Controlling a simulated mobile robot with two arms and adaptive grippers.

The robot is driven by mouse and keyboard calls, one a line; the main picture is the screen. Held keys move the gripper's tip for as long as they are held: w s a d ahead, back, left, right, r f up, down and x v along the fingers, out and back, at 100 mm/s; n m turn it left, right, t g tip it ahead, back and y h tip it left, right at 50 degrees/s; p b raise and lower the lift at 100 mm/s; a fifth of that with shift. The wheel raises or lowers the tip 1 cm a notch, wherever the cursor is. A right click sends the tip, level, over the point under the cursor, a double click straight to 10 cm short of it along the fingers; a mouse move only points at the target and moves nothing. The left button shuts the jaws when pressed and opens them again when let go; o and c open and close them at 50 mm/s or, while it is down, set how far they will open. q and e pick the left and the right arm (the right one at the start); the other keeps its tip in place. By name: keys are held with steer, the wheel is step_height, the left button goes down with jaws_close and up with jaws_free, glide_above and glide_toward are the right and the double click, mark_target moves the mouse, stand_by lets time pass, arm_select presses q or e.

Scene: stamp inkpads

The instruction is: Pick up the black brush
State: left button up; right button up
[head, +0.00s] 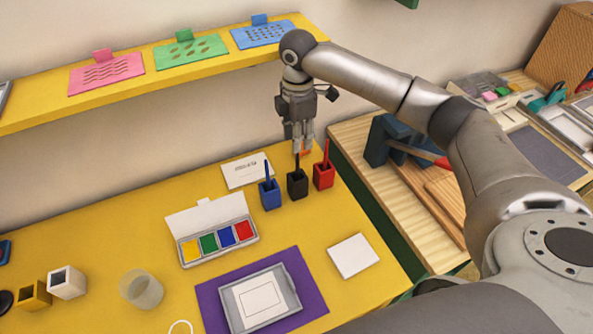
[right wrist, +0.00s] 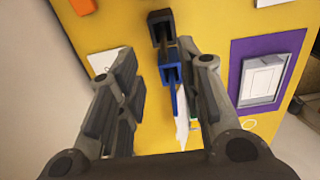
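The black brush (head: 297,161) stands upright in a black square holder (head: 297,184) on the yellow table, between a blue and a red holder. My right gripper (head: 303,149) points down just behind the black brush's top in the head view, and it looks empty. In the right wrist view its two fingers (right wrist: 165,82) are spread apart. That view shows the black holder (right wrist: 160,26) beyond the fingertips and the blue holder (right wrist: 168,66) between them; I cannot clearly make out the black brush there. My left gripper is not in view.
A blue brush (head: 267,169) in its holder (head: 270,195) and a red brush (head: 326,151) in its holder (head: 323,176) stand close on either side. A white card (head: 245,171) lies behind. A paint box (head: 216,247) and purple mat (head: 212,297) lie in front. A yellow shelf (head: 140,78) hangs above.

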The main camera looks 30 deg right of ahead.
mark_target(298, 164)
steer(key=shift+s+f, duration=0.1)
steer(key=shift+f, duration=0.3)
step_height(298, 164, down, 5)
steer(key=shift+s+a+f+p, duration=0.1)
steer(key=shift+a+p, duration=0.05)
steer(key=shift+p, duration=0.7)
steer(key=shift+f, duration=0.3)
steer(key=shift+c, duration=0.3)
jaws_close()
